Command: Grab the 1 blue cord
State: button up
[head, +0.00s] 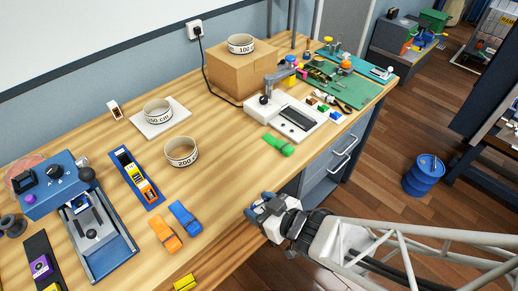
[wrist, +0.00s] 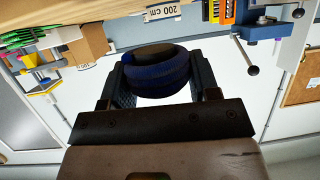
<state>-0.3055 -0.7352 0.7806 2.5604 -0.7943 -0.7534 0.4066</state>
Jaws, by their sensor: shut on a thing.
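My gripper (head: 262,205) is beyond the front edge of the table in the head view. In the wrist view my gripper (wrist: 157,75) is shut on a dark blue coiled cord (wrist: 160,68), which sits between the two fingers. In the head view the gripper mostly hides this cord. Another blue strap bundle (head: 185,217) lies on the table, beside an orange bundle (head: 165,233) and apart from my gripper.
The wooden table (head: 225,190) carries ring labels, including a 200 cm ring (head: 181,152). A green bundle (head: 279,145) and a yellow one (head: 184,283) lie near the front edge. A blue device (head: 55,185) stands left. A blue bin (head: 424,177) stands on the floor.

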jog(key=shift+s+d+r, duration=0.1)
jog(key=shift+s+d, duration=0.25)
jog(key=shift+s, duration=0.2)
jog(key=shift+s+d, duration=0.1)
jog(key=shift+s, duration=0.05)
